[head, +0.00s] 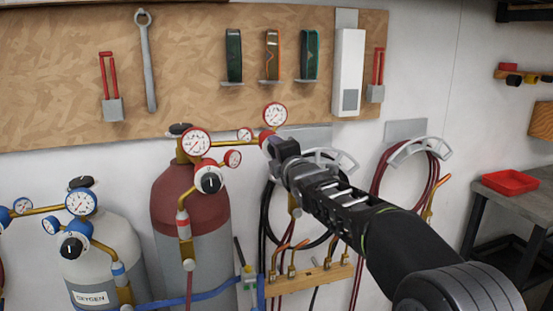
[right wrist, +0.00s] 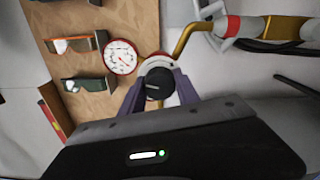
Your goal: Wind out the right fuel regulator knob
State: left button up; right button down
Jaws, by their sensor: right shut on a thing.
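The right fuel regulator shows in the head view by its red-rimmed gauge (head: 275,115) and a smaller gauge (head: 245,135). Its body is mostly hidden behind my right gripper (head: 270,144). In the right wrist view its black knob (right wrist: 156,84) sits between the two fingers of my right gripper (right wrist: 156,88), which are shut on it. A light pointer mark shows on the knob's face. A red-rimmed gauge (right wrist: 121,57) is beside it. My left gripper is not in view.
A red-topped fuel cylinder (head: 185,208) with another black-knobbed regulator (head: 208,179) stands left of my right gripper. A white oxygen cylinder (head: 100,260) is farther left. Hoses and a wooden torch rack (head: 310,279) are below my right arm. A tool board (head: 190,60) is behind.

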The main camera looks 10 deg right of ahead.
jog(key=shift+f+n+b, duration=0.15)
jog(key=shift+n+b, duration=0.2)
jog(key=shift+n, duration=0.05)
jog(key=c, duration=0.9)
grip_release()
jog(key=s+b, duration=0.3)
jog(key=s, duration=0.4)
jog(key=shift+s+d, duration=0.3)
jog(key=shift+s, duration=0.1)
